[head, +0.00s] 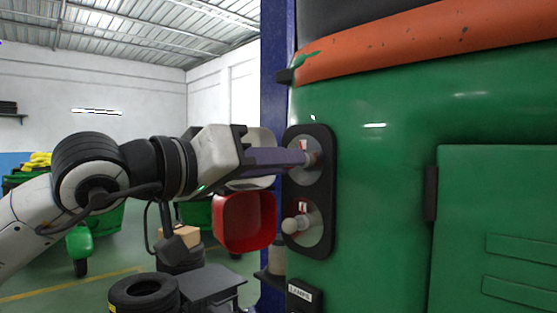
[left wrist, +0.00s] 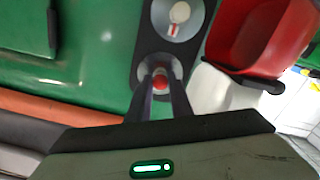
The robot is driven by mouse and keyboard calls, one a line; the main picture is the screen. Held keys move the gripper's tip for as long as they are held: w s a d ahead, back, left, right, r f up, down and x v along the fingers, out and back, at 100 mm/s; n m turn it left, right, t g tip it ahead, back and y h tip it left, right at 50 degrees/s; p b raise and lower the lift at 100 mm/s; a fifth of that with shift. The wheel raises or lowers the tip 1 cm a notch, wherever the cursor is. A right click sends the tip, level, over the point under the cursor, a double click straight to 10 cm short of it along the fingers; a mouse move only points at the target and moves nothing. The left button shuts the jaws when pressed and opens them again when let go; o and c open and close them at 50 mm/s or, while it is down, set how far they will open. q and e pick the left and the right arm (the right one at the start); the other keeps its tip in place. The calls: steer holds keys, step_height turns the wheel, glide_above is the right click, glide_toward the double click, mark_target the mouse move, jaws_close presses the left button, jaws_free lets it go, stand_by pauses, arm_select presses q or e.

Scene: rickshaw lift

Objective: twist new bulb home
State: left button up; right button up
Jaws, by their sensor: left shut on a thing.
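A black lamp panel (head: 329,192) with two round silver sockets is fixed to the green rickshaw body (head: 385,200). The lower socket holds a pale bulb (head: 290,226), which also shows in the left wrist view (left wrist: 180,12). My left gripper (head: 308,158) reaches in from the left to the upper socket. Its fingers are shut on a bulb, of which a small red part (left wrist: 161,84) shows between them in the left wrist view. The fingers mostly hide this bulb, and I cannot tell how deep it sits. My right gripper is not in view.
A red open bin (head: 245,221) is just left of the panel, below my left forearm. A blue post (head: 278,90) stands behind the panel's left edge. A small labelled box (head: 303,296) is below. Stacked tyres (head: 143,294) stand on the floor at left.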

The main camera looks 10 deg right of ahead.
arm_select(q)
steer(key=shift+r+m, duration=0.15)
steer(key=shift+m, duration=0.25)
steer(key=shift+o, duration=0.2)
steer(key=shift+r+m, duration=0.1)
steer(key=shift+m, duration=0.3)
steer(key=o, duration=0.8)
steer(key=shift+d, duration=0.15)
steer(key=shift+f, duration=0.2)
steer(key=shift+c, duration=0.6)
steer(key=b+v, duration=0.3)
steer(key=v, duration=0.5)
